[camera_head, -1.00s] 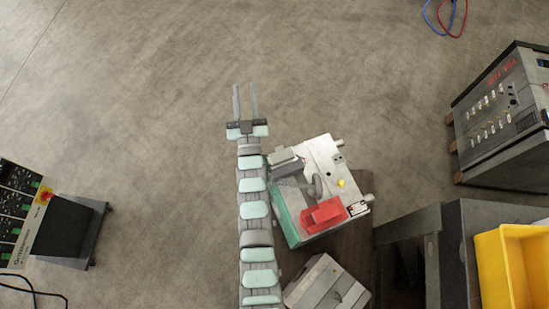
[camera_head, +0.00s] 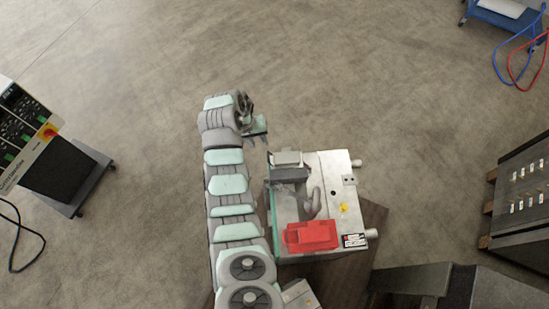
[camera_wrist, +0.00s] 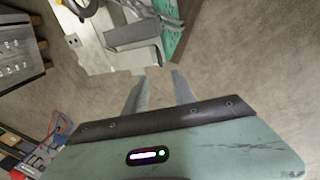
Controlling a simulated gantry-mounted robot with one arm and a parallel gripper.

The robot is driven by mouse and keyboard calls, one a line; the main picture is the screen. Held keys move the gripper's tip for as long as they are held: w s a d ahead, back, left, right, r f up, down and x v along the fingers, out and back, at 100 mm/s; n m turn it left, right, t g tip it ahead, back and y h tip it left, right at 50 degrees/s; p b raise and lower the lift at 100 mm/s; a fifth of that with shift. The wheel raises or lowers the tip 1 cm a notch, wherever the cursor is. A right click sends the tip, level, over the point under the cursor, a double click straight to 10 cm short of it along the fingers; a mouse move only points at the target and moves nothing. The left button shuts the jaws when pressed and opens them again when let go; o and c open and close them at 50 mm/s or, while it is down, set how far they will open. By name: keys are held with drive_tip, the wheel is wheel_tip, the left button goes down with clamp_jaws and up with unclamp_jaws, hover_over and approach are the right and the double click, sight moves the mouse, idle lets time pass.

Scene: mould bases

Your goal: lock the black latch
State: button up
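The mould base (camera_head: 343,190) is a pale metal block with a green side, right of my arm. A dark grey block (camera_head: 290,173) with a lighter top piece sits at its upper left corner; it may be the black latch, but I cannot tell surely. In the wrist view a grey block (camera_wrist: 133,36) stands at the mould edge, just beyond my fingertips. A red block (camera_head: 312,236) sits on the lower part. My gripper (camera_head: 257,139) is above and left of the dark block. In the wrist view my gripper (camera_wrist: 158,76) is open and empty, its fingers apart.
A grey curved piece (camera_head: 312,204) rises between the dark and red blocks. A dark control cabinet (camera_head: 519,200) stands at the right, a console (camera_head: 55,165) at the left. Bare floor (camera_head: 330,80) lies beyond the mould.

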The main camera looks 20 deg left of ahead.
sight(268, 157)
drive_tip(key=x, duration=0.7)
drive_tip(key=s+b+x, duration=0.1)
drive_tip(key=x, duration=0.2)
drive_tip(key=shift+d+f, duration=0.2)
drive_tip(key=shift+f, duration=0.05)
drive_tip(key=shift+c, duration=0.2)
clamp_jaws()
drive_tip(key=shift+g, duration=0.3)
